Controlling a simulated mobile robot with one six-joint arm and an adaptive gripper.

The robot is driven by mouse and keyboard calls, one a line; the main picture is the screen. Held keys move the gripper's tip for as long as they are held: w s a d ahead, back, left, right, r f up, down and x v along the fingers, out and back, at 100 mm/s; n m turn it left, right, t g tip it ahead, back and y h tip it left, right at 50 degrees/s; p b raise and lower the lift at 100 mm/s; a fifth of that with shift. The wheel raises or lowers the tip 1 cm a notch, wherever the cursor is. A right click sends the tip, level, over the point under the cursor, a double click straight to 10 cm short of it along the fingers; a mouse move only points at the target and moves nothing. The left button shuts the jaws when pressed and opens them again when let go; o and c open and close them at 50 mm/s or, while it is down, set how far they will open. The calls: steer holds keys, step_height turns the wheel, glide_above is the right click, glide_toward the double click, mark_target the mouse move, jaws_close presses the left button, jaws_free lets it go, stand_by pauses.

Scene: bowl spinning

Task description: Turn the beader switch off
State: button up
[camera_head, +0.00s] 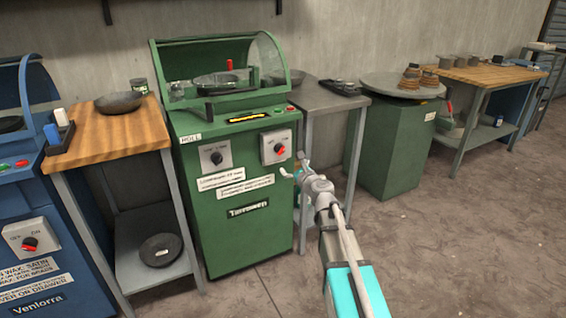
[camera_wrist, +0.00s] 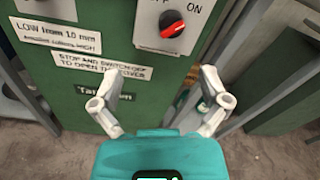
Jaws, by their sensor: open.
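The green machine (camera_head: 238,232) has a plate with a red-and-black rotary switch (camera_head: 279,149) on the right of its front. In the wrist view this switch (camera_wrist: 172,25) sits under "ON" lettering, and the "OFF" lettering is partly cut off at the top edge. Its red bar slants up to the right; I cannot tell for certain which mark it points to. My gripper (camera_head: 292,164) is open and empty, in front of and slightly below the switch plate. In the wrist view its two fingers (camera_wrist: 168,73) are spread below the switch, apart from it.
The machine's curved clear cover (camera_head: 269,58) is above. A wood-topped table (camera_head: 100,135) stands left, a grey side table (camera_head: 318,97) right. A blue machine (camera_head: 40,200) has its own red switch (camera_head: 30,243). Floor at right is clear.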

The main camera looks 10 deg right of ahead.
mark_target(282, 152)
steer(key=shift+w+d+f+m+h+b, duration=0.25)
steer(key=shift+d+f+m, duration=0.1)
steer(key=shift+m, duration=0.15)
steer(key=shift+w+d+f+m+h+b, duration=0.15)
steer(key=shift+d+f+m+b, duration=0.15)
steer(key=shift+m, duration=0.2)
steer(key=shift+w, duration=0.15)
steer(key=x, duration=1.3)
steer(key=shift+w+r, duration=0.2)
steer(key=shift+w, duration=0.05)
